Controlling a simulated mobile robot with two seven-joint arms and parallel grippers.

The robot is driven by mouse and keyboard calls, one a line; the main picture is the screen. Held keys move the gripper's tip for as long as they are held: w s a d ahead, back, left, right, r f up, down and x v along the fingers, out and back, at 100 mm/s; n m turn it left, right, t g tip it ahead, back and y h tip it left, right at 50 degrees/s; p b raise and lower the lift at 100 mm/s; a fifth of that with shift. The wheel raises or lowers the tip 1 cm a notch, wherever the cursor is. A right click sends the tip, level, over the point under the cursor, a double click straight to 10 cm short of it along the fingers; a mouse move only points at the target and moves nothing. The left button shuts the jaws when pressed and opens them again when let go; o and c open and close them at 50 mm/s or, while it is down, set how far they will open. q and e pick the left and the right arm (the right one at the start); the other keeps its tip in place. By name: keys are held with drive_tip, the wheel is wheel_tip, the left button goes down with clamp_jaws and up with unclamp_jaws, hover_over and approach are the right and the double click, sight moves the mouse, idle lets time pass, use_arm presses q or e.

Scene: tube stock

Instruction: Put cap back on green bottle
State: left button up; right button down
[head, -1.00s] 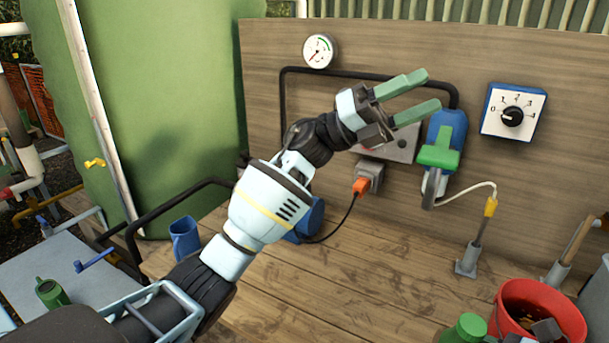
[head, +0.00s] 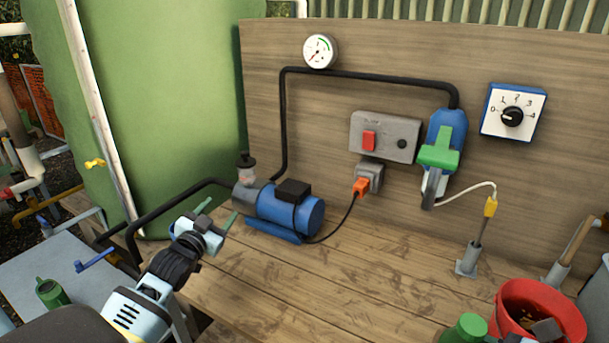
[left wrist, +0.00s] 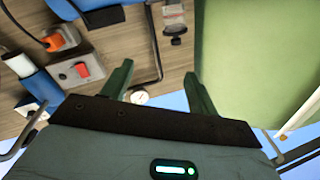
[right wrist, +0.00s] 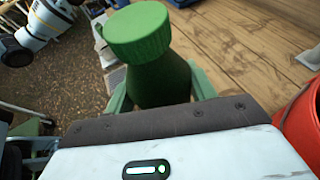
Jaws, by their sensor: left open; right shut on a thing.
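The green bottle (right wrist: 158,82) is dark green and stands between the fingers of my right gripper (right wrist: 160,92), which is shut on it. A lighter green, ribbed cap (right wrist: 138,32) sits on top of the bottle's neck; I cannot tell whether it is screwed tight. In the head view the cap (head: 470,326) shows at the bottom edge, and most of the bottle is cut off. My left gripper (head: 217,212) is open and empty at the left of the bench, beside the blue pump and far from the bottle. Its open fingers also show in the left wrist view (left wrist: 160,85).
A blue pump (head: 290,210) with a black hose stands on the wooden bench (head: 370,275). A red bucket (head: 505,290) is right of the bottle. The back panel holds a gauge (head: 319,50), a switch box (head: 385,137) and a dial (head: 513,112). The middle of the bench is clear.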

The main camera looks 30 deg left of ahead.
use_arm(q)
drive_tip(key=s+a+f+n+g, duration=0.1)
drive_tip(key=s+f+g, duration=0.1)
drive_tip(key=s+f, duration=0.1)
drive_tip(key=s+a+f+n+g, duration=0.1)
drive_tip(key=s+a+f+g, duration=0.1)
drive_tip(key=s+f, duration=0.2)
drive_tip(key=s+a+f+n+g, duration=0.1)
drive_tip(key=s+a+f+g, duration=0.1)
drive_tip(key=s+f, duration=0.2)
drive_tip(key=shift+s+a+f, duration=0.1)
drive_tip(key=shift+s+f, duration=0.1)
drive_tip(key=shift+s, duration=0.2)
drive_tip(key=s+d+f+m+g+h, duration=0.1)
drive_tip(key=s+d+f+g+h, duration=0.1)
drive_tip(key=s+d+f, duration=0.65)
drive_tip(key=s+d+f+m+g+h, duration=0.1)
drive_tip(key=s+d+f+h, duration=0.1)
drive_tip(key=s+d+f, duration=0.65)
drive_tip(key=s+d+f+h, duration=0.1)
drive_tip(key=s+d, duration=0.1)
drive_tip(key=d, duration=0.8)
drive_tip(key=s+d+f+m+h, duration=0.1)
drive_tip(key=s+d, duration=0.2)
drive_tip(key=d, duration=0.6)
drive_tip(key=shift+d+f, duration=0.15)
drive_tip(key=shift+d, duration=0.25)
